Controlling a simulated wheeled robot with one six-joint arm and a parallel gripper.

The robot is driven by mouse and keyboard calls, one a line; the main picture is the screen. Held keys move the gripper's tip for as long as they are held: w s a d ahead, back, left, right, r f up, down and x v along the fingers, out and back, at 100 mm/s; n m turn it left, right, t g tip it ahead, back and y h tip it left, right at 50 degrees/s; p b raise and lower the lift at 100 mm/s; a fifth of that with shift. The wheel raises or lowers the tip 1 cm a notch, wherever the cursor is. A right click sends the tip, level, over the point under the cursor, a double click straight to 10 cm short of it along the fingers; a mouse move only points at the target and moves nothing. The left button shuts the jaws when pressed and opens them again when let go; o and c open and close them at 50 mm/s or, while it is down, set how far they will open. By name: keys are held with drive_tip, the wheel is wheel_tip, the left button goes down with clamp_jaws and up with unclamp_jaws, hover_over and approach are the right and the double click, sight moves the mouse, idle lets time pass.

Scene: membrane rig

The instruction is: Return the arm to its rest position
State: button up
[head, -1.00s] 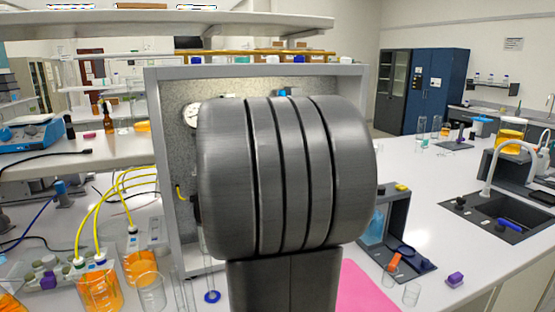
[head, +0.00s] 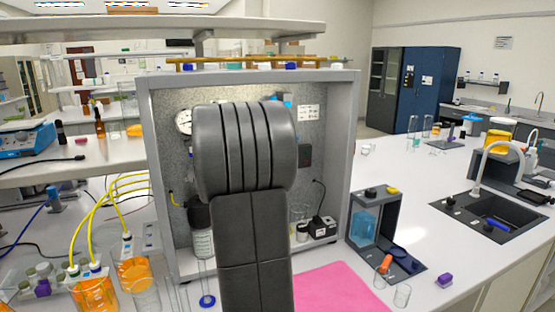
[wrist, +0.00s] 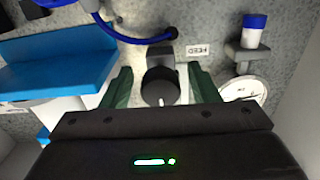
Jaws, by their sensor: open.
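My gripper (wrist: 160,72) shows in the wrist view with its two green fingers spread apart and nothing clamped between them. A dark round knob (wrist: 160,88) on the rig's speckled panel appears between the fingers; I cannot tell how far in front of the fingertips it is. In the head view my grey arm stands in front of the rig (head: 351,140), and my gripper is hidden behind it.
Close around the gripper are a FEED label (wrist: 197,50), a round gauge (wrist: 245,92), a blue tube (wrist: 120,37) and a blue block (wrist: 55,62). Beakers of orange liquid (head: 137,270) stand left of the rig. A pink mat (head: 335,285) and dark stand (head: 385,225) are right.

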drive_tip(key=b+v, duration=0.3)
drive_tip(key=v, duration=1.1)
drive_tip(key=p+x, duration=0.3)
drive_tip(key=x, duration=1.1)
drive_tip(key=shift+w+a+r, duration=0.1)
drive_tip(key=shift+f+n+b, duration=0.3)
drive_tip(key=shift+n, duration=0.1)
drive_tip(key=shift+r+n+b, duration=0.15)
drive_tip(key=shift+n+b, duration=0.15)
drive_tip(key=shift+n, duration=0.6)
drive_tip(key=shift+n+b, duration=0.35)
drive_tip(key=shift+n, duration=0.65)
drive_tip(key=n+b, duration=0.1)
drive_tip(key=n, duration=0.3)
drive_tip(key=shift+d+n+b, duration=0.2)
drive_tip(key=shift+n+b, duration=0.1)
drive_tip(key=shift+b, duration=0.1)
drive_tip(key=n+b, duration=0.1)
drive_tip(key=n, duration=0.3)
drive_tip(key=shift+n+b, duration=0.4)
drive_tip(key=shift+r+n+b, duration=0.25)
drive_tip(key=shift+n+b, duration=0.2)
drive_tip(key=shift+n, duration=1.25)
